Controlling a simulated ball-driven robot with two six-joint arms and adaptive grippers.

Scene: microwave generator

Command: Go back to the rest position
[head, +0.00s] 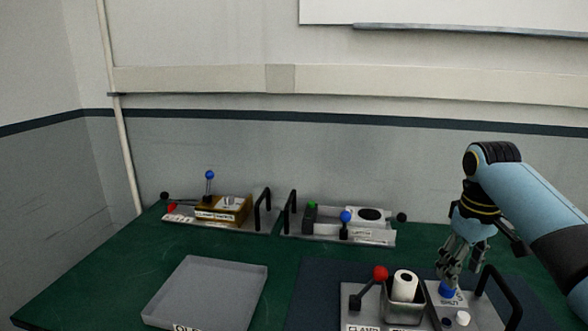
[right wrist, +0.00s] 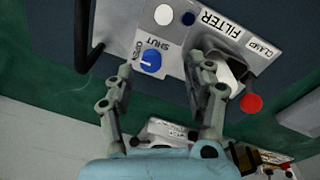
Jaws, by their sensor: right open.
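My right gripper (head: 462,262) is open and empty, pointing down above the filter fixture at the right of the table in the head view. In the right wrist view my right gripper (right wrist: 165,80) has its fingers spread on either side of a blue knob (right wrist: 151,61) marked SHUT. The blue knob also shows in the head view (head: 447,293), just below the fingertips. Whether the fingers touch anything is hard to tell. My left gripper is not in view.
The filter fixture (head: 364,318) has a red-ball lever (head: 380,273), a white cylinder (head: 405,283) and a black handle (head: 500,296). A grey tray (head: 207,288) lies left on the green table (head: 110,275). Two fixtures, one brown-blocked (head: 222,208) and one with a green part (head: 311,213), stand behind.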

